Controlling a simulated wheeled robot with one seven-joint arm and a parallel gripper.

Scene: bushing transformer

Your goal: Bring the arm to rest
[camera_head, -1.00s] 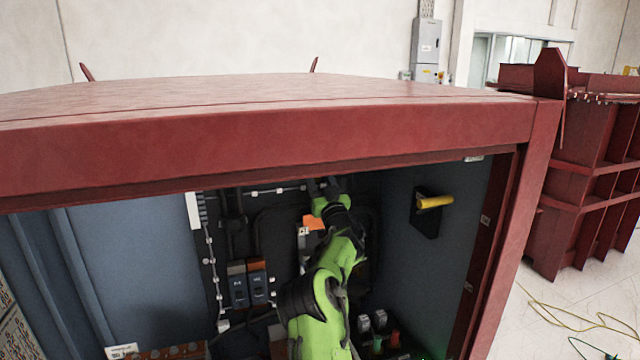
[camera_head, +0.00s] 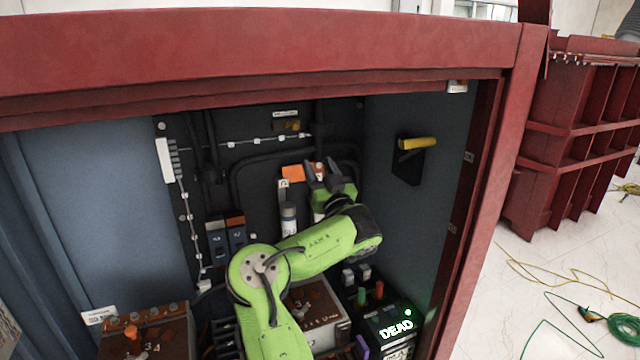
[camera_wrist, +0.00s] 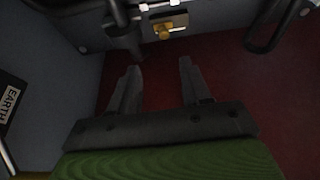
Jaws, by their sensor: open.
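My green arm reaches into the open red-framed cabinet (camera_head: 250,75). My gripper (camera_head: 326,168) points up inside it, in front of the dark back panel (camera_head: 345,130). In the wrist view my gripper (camera_wrist: 158,75) shows two dark fingers spread apart, with nothing between them. Beyond the fingertips is a small brass-coloured fitting (camera_wrist: 165,30) on a plate, apart from the fingers. Part of the back panel is hidden behind my arm and gripper.
A yellow-handled device (camera_head: 417,143) hangs on the right wall. A box reading "DEAD" (camera_head: 397,329) stands low at the right. The cabinet's right post (camera_head: 490,160) and top beam border the opening. Cables (camera_head: 560,290) lie on the floor outside.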

